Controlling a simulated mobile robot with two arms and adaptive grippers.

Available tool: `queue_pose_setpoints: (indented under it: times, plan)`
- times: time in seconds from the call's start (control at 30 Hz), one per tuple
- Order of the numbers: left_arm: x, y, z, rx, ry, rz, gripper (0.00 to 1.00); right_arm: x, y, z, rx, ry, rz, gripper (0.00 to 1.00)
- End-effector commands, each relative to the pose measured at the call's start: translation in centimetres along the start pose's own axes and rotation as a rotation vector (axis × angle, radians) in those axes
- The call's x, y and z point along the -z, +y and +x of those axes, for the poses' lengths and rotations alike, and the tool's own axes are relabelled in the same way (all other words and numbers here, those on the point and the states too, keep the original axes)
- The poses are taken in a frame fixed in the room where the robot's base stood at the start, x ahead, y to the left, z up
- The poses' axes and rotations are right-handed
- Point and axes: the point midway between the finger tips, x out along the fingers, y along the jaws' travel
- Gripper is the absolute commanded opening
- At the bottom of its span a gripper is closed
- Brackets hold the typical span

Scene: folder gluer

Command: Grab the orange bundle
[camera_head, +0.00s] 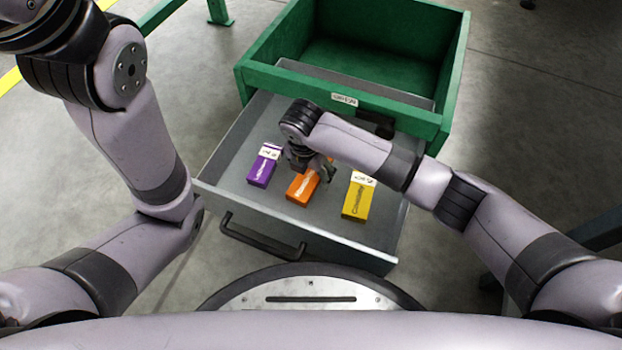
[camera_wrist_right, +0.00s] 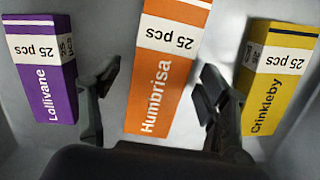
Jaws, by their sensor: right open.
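The orange bundle (camera_head: 302,188) lies in the grey open drawer (camera_head: 233,190), between a purple bundle and a yellow one. In the right wrist view my right gripper (camera_wrist_right: 155,85) is open, with one finger on each side of the orange bundle's near end and nothing held. Whether the fingers touch it cannot be told. My left gripper is not in view.
The purple bundle (camera_head: 263,166) lies left of the orange one, the yellow bundle (camera_head: 357,197) right of it, each with a small gap. The drawer's black handle (camera_head: 262,238) is at its front. A green cabinet (camera_head: 452,70) stands behind.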

Motion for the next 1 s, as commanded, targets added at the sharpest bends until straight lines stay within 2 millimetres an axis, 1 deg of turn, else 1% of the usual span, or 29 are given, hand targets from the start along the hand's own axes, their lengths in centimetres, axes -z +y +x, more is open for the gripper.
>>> queue_pose_setpoints:
  times: [0.23,1.0]
  plan:
    - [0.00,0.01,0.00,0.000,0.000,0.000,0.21,-0.05,-0.03,0.02,0.000,0.000,0.001,0.69]
    - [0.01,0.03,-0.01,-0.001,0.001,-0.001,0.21,-0.04,-0.04,0.04,0.001,0.000,0.001,0.18]
